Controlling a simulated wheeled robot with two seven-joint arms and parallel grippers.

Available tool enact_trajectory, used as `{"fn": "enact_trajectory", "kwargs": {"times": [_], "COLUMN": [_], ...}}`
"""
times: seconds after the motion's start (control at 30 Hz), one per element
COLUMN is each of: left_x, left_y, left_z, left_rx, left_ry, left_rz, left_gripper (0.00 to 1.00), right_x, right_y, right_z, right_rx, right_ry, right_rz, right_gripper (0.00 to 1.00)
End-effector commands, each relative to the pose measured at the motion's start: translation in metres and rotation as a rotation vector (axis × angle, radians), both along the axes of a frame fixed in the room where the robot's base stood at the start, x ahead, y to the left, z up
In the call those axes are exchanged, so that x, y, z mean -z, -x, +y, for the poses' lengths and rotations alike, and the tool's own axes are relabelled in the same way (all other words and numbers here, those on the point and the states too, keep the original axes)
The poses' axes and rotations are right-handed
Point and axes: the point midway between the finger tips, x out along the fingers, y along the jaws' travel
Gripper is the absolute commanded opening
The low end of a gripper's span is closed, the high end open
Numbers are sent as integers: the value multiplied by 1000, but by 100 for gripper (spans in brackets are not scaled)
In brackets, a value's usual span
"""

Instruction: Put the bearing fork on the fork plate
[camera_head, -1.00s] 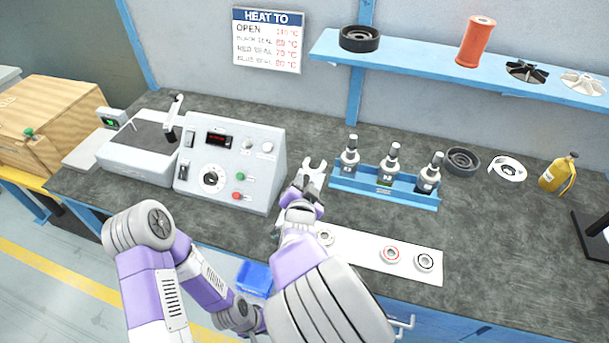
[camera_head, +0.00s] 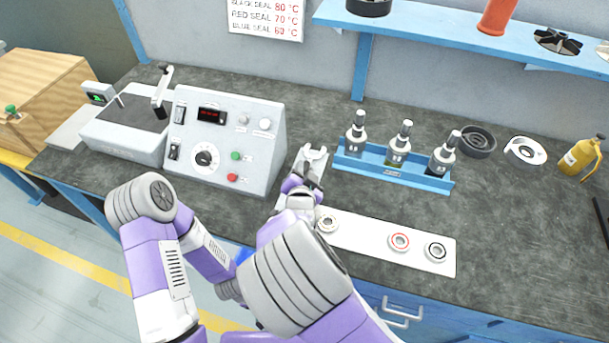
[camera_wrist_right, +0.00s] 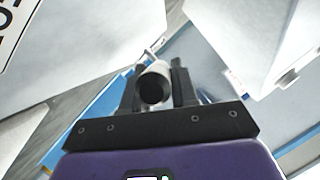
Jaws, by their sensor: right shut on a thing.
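The bearing fork (camera_head: 314,158) is pale grey with a two-pronged end, and its prongs point away from me. My right gripper (camera_head: 301,185) is shut on its handle, between the control box and the blue rack. In the right wrist view the handle's round dark end (camera_wrist_right: 155,88) shows between the fingers. I cannot tell from the head view how high the fork is above the bench. A flat pale plate (camera_head: 72,137) lies at the left end of the bench; I cannot tell whether it is the fork plate. My left arm is folded at the left, its gripper hidden.
The control box (camera_head: 225,145) and a heater with a dark top (camera_head: 125,130) stand left of the fork. The blue rack (camera_head: 420,178) holds three tools. A white strip (camera_head: 370,236) carries several bearings. A yellow bottle (camera_head: 582,158) stands far right. Bench space right of the strip is clear.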

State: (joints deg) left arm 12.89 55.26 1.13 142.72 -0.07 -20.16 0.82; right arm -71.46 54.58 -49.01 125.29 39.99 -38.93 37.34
Motion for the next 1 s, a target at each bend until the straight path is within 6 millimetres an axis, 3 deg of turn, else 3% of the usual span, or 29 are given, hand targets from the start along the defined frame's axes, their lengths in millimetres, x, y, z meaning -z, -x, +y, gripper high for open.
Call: {"fn": "enact_trajectory", "kwargs": {"times": [0.33, 0.37, 0.5, 0.83, 1.0], "left_x": [4, 4, 3, 1, -6], "left_y": [0, 0, 0, 0, 0], "left_z": [0, 0, 0, 0, 0], "left_rx": [0, 0, 0, 0, 0], "left_ry": [0, 0, 0, 0, 0], "left_rz": [-1, -1, 0, 0, 0], "left_gripper": [0, 0, 0, 0, 0], "right_x": [6, 6, 6, 4, -5], "right_y": [0, 0, 0, 0, 22], "right_z": [0, 0, 0, 0, 3], "right_rx": [-1, 0, 0, -1, -3], "right_ry": [-2, -1, -1, -1, -2], "right_rz": [-4, -1, -1, -2, -1], "right_gripper": [0, 33, 54, 54, 54]}}
